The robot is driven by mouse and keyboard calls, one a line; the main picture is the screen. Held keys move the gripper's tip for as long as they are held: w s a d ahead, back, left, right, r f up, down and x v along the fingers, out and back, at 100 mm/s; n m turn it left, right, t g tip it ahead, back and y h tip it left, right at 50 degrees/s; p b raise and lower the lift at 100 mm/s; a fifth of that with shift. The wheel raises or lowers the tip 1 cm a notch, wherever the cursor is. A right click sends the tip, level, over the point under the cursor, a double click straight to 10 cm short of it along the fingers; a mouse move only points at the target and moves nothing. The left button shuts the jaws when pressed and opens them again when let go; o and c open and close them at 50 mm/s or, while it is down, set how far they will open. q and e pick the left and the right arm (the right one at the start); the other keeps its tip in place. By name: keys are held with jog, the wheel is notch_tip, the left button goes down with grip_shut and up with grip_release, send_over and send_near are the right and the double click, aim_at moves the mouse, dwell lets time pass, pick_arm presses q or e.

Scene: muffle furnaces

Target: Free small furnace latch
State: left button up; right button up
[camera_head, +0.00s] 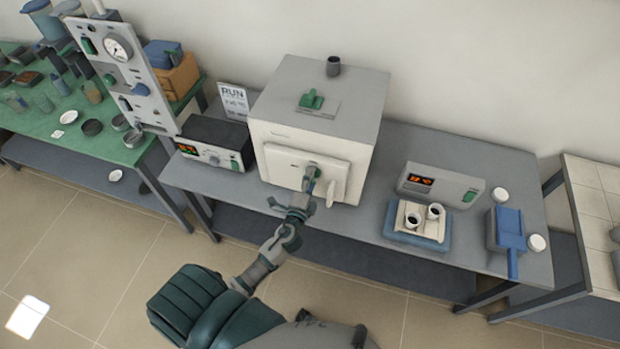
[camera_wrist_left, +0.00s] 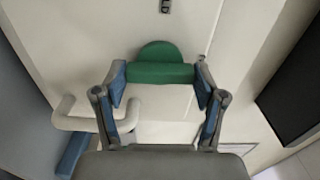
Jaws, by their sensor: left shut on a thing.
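The small furnace (camera_head: 315,112) is a pale box with a grey top on the grey bench, its door (camera_head: 285,165) facing me. My left gripper (camera_head: 311,177) is at the door front. In the left wrist view the green latch (camera_wrist_left: 160,72) with a rounded top lies between the blue-padded fingers of my left gripper (camera_wrist_left: 160,88), which are shut on its two sides. In the head view the gripper mostly hides the latch. A pale handle (camera_wrist_left: 75,118) stands out from the door beside the left finger. My right gripper is out of view.
A controller box (camera_head: 215,143) stands left of the furnace. To the right are another controller (camera_head: 440,185), a blue tray (camera_head: 400,232) with two cups, and a blue tool (camera_head: 508,229). A small dark cup (camera_head: 333,67) stands on the furnace top.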

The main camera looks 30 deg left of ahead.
pick_arm(q)
jog(key=shift+s+f+m, duration=0.1)
jog(key=shift+f+m, duration=0.15)
jog(key=shift+m, duration=0.05)
jog(key=o, duration=1.1)
jog(key=shift+o, duration=0.2)
jog(key=shift+r, duration=0.1)
jog(key=v, duration=1.2)
